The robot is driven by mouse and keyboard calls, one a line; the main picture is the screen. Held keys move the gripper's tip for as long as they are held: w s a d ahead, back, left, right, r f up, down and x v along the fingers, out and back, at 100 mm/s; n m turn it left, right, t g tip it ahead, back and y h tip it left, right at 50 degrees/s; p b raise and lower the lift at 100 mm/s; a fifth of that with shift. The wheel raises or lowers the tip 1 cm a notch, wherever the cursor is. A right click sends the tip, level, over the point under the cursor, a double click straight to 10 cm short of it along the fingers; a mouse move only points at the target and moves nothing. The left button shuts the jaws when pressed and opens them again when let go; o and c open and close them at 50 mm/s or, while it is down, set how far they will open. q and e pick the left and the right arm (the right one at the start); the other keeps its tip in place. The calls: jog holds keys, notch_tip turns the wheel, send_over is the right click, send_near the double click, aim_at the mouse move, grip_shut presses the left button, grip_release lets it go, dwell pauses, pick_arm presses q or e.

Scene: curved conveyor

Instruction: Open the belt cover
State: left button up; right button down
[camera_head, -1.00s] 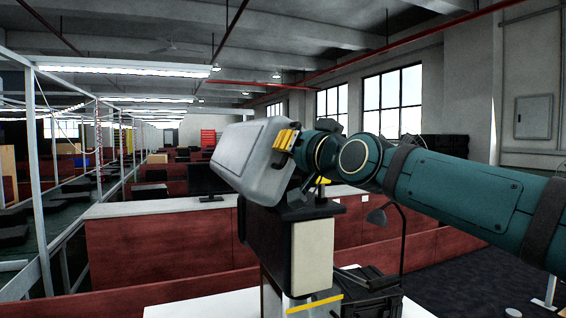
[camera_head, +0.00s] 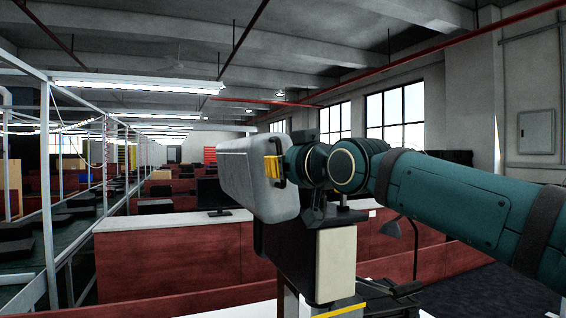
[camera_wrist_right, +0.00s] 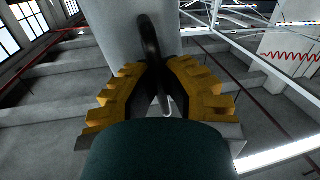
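A light grey, box-shaped piece with rounded edges (camera_head: 240,180) is up in the air in the middle of the head view; I cannot tell for sure that it is the belt cover. My right gripper (camera_head: 274,169) has yellow fingers and is at its right end. In the right wrist view, the yellow fingers (camera_wrist_right: 158,66) close from both sides on a black curved handle (camera_wrist_right: 149,40), with the grey surface (camera_wrist_right: 110,32) behind it. My left gripper is not in view. No belt shows clearly beneath the grey piece.
A dark post with a cream panel (camera_head: 335,264) stands under the grey piece. Red partitions with white tops (camera_head: 165,255) and a monitor (camera_head: 213,194) are behind. A metal frame (camera_head: 48,190) with dark items runs along the left. The space above is open.

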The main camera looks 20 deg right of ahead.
jog(key=shift+r, duration=0.1)
dwell(0.4)
jog(key=c, duration=1.3)
grip_release()
jog(key=shift+o, duration=1.4)
jog(key=shift+s+d, duration=0.2)
jog(key=shift+w+a, duration=0.1)
jog(key=shift+a, duration=0.05)
jog(key=s+d, duration=0.1)
jog(key=s, duration=1.1)
jog(key=shift+d, duration=0.3)
jog(key=shift+r, duration=0.1)
